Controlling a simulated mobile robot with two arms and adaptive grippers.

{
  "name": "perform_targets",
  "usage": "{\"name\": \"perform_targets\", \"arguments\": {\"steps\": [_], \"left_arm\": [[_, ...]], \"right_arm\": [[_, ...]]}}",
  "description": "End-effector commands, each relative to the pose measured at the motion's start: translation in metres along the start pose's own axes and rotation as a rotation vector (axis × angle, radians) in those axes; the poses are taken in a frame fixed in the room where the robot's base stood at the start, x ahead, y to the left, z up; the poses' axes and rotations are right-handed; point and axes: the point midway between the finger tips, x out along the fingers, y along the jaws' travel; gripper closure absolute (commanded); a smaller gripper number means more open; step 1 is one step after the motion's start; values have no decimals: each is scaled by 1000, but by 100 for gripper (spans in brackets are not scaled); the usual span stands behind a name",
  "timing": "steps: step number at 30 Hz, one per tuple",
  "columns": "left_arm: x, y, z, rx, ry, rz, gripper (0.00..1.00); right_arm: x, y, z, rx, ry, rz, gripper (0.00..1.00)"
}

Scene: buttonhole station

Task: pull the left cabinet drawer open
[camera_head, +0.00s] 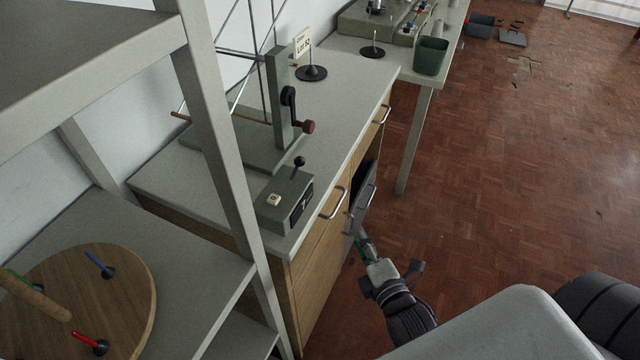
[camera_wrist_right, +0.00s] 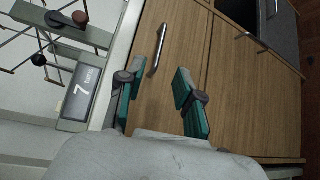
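The wooden cabinet (camera_head: 310,270) stands under a grey worktop. Its nearer front has a curved metal handle (camera_head: 333,203), which I take to be the left drawer's; this front looks shut. The handle also shows in the right wrist view (camera_wrist_right: 158,50), ahead of the fingertips and roughly in line with the gap between them. My right gripper (camera_head: 362,240) is just off the cabinet front, below and right of that handle. In the wrist view its two teal fingers (camera_wrist_right: 155,88) are apart with nothing between them. My left gripper is out of view.
A farther handle (camera_head: 382,113) sits along the cabinet, past a dark opening with a grey panel (camera_head: 362,208) close to my gripper. On the worktop stand a grey box (camera_head: 285,200) and a crank stand (camera_head: 280,100). A shelf upright (camera_head: 225,150) stands at left. Open floor lies right.

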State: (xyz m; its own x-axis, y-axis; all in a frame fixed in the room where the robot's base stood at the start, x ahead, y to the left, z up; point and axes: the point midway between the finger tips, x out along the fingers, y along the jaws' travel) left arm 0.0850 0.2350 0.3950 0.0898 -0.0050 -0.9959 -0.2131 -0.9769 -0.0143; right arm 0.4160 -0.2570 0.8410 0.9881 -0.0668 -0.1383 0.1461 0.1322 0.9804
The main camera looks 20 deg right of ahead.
Motion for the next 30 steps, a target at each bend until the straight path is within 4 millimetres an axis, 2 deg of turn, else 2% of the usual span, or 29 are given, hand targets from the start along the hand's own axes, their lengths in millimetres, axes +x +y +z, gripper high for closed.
{"name": "perform_targets", "arguments": {"steps": [5,18,24,30], "left_arm": [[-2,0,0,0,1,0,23],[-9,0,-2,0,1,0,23],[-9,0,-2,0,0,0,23],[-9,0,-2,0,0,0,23]], "right_arm": [[23,1,0,-2,0,3,65],[112,0,0,1,0,1,65],[132,-1,0,1,0,-1,65],[136,-1,0,2,0,-1,65]]}}
